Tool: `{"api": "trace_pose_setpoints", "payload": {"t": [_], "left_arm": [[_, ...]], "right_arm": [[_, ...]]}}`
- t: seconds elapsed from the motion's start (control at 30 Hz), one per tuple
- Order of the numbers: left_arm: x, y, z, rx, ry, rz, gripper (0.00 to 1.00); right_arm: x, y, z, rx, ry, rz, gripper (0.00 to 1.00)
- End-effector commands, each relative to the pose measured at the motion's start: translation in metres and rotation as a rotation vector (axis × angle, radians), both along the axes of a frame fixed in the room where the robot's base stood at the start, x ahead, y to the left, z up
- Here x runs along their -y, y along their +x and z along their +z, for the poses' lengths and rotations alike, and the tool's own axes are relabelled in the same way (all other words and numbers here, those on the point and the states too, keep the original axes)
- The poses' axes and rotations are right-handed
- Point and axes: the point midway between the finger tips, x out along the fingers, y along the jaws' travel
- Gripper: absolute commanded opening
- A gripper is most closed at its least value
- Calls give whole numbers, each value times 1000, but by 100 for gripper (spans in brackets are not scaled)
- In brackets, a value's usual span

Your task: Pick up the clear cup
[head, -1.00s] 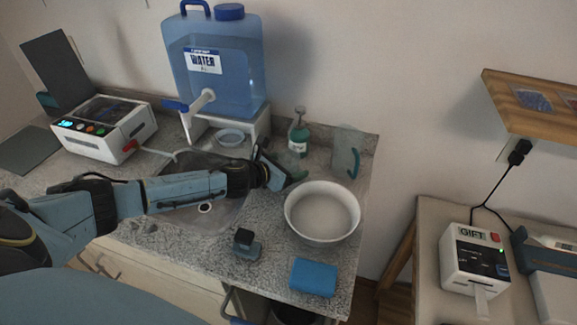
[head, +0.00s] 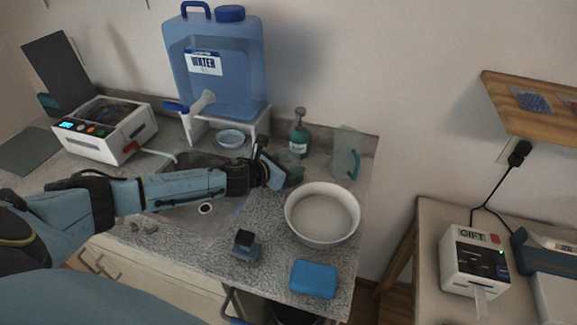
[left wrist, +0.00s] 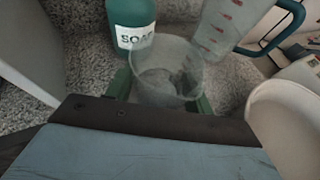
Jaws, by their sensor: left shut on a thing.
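The clear cup (left wrist: 160,72) shows in the left wrist view as a see-through, open-topped vessel between the green fingers of my left gripper (left wrist: 163,100). The gripper is shut on it. In the head view my left gripper (head: 289,178) is low over the counter, left of the white bowl and in front of the green soap bottle. I cannot make out the cup clearly there. Whether its base touches the counter is hard to tell. My right gripper is not in view.
The soap bottle (head: 299,138) and a clear jug with a teal handle (head: 346,155) stand close behind. A white bowl (head: 322,238) is just right. The sink (head: 190,215) lies left, a blue sponge (head: 314,279) in front, and a water tank (head: 228,85) at the back.

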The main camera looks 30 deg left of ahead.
Motion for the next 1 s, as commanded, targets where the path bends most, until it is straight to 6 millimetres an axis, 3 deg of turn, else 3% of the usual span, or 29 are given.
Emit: {"api": "trace_pose_setpoints", "payload": {"t": [0.33, 1.0], "left_arm": [[-1, 1, 32, 3, 1, -1, 29], [-20, -83, 25, -2, 0, -1, 28]], "right_arm": [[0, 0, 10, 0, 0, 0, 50], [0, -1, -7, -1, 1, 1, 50]]}}
